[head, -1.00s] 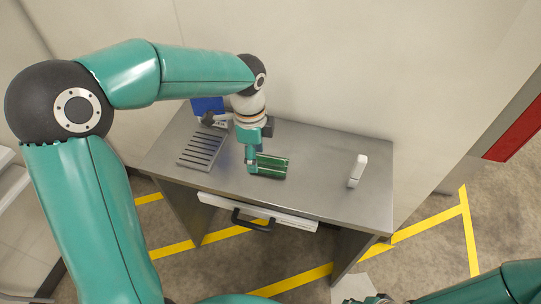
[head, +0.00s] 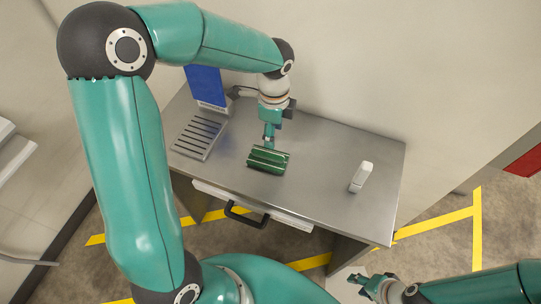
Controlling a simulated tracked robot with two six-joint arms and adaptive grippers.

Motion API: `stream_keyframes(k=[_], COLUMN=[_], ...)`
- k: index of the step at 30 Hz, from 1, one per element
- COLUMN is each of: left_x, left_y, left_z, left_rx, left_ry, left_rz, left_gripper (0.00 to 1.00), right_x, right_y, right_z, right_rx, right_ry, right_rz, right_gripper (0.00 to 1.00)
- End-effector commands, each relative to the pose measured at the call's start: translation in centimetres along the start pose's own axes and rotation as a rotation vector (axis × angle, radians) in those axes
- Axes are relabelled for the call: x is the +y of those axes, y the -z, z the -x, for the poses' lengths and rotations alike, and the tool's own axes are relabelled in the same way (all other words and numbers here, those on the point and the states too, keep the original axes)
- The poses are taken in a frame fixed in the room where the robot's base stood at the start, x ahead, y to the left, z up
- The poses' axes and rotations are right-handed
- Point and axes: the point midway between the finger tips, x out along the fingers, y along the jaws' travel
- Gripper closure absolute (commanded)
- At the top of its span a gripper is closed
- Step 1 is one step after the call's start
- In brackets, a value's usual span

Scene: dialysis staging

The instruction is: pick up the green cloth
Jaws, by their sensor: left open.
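The green cloth (head: 268,161) lies folded on the metal table (head: 325,150), near its middle. My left gripper (head: 269,144) points down at the cloth's far edge, and its jaws are open. Whether the fingertips touch the cloth is too small to tell. My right gripper (head: 362,285) is at the bottom right, in front of and below the table's front edge. It looks open and empty.
A grey slotted rack (head: 199,137) and an upright blue panel (head: 206,86) are on the left of the table. A white upright object (head: 361,176) stands to the right. A drawer with a black handle (head: 246,214) is in front. The wall is close behind.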

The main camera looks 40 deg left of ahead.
Motion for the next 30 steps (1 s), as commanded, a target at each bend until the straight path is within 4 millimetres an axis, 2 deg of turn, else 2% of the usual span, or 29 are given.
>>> stream_keyframes(k=[3,6,16,24,30], left_x=[0.1,0.1,0.1,0.0,-0.1], left_y=[-0.2,-0.3,-0.6,-1.1,-1.1], left_z=[-2.6,-4.1,-6.4,-10.0,-10.6], left_rx=[-0.001,-0.002,0.000,0.000,0.002], left_ry=[-0.005,-0.004,-0.002,-0.002,0.001], left_rz=[0.004,0.005,0.008,0.007,0.008], left_gripper=[0.46,0.46,0.46,0.46,0.46], right_x=[-0.1,-0.1,-0.2,-0.4,-0.4], right_y=[0.0,0.0,0.0,0.0,0.0], right_z=[0.1,0.1,0.6,1.1,1.1], right_rx=[0.001,0.001,0.001,0.001,0.001], right_ry=[0.000,0.000,0.000,0.000,0.000], right_rz=[0.000,0.000,0.000,0.000,0.000], right_gripper=[0.60,0.60,0.60,0.60,0.60])
